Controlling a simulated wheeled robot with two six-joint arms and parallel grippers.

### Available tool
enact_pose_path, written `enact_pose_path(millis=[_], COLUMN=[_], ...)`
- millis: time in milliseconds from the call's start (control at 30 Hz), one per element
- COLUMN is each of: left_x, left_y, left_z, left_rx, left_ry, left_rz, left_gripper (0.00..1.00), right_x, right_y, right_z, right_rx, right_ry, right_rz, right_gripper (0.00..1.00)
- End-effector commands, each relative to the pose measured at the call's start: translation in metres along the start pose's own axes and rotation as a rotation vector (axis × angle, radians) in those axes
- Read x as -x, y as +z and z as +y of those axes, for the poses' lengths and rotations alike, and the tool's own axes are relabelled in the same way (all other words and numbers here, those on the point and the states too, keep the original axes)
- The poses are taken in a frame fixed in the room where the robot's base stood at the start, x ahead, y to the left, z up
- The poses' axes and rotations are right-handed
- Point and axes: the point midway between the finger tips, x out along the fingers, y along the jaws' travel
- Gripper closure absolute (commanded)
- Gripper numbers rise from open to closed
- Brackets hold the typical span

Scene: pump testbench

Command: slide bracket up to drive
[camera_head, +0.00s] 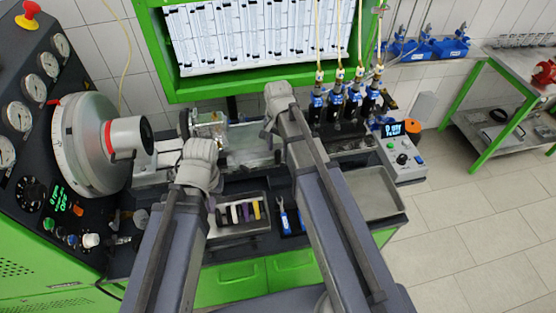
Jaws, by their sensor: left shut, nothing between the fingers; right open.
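The drive (85,145) is a large grey graduated wheel at the left, with a grey cylindrical coupling (130,137) and a red mark facing right. A pale metal rail and bracket assembly (250,140) lies to the right of the coupling on the bench; which part is the bracket is hard to tell. A gap shows between the coupling and the parts at the rail's left end. My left gripper (203,132) is shut and empty at the left end of the rail, partly behind its own wrist. My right gripper (272,120) is open near the rail's right end, its fingers mostly hidden by its wrist.
Several blue-and-black injectors (345,105) stand behind on the right. A control box (403,150) and an empty grey tray (375,190) are at the right. A tray of coloured pieces (238,225) lies in front. A gauge panel (35,90) borders the left.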

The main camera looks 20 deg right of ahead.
Motion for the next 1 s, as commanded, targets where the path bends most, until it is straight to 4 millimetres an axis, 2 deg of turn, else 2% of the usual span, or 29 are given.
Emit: enact_pose_path(millis=[33, 233, 633, 1000], left_x=[-0.014, -0.036, -0.04, -0.04], left_y=[-0.001, -0.002, -0.002, -0.002], left_z=[0.001, 0.003, 0.004, 0.004], left_rx=[-0.002, -0.008, -0.01, -0.01], left_ry=[0.0, -0.001, -0.002, -0.002], left_rz=[0.0, 0.0, 0.0, 0.0], left_gripper=[1.0, 1.0, 1.0, 1.0], right_x=[-0.014, -0.036, -0.04, -0.041], right_y=[0.0, 0.0, 0.0, 0.0], right_z=[0.0, 0.0, 0.0, 0.0], right_rx=[0.0, 0.001, 0.001, 0.001], right_ry=[0.0, 0.0, 0.0, 0.0], right_rz=[0.0, 0.0, 0.0, 0.0], right_gripper=[0.39, 0.39, 0.39, 0.8])
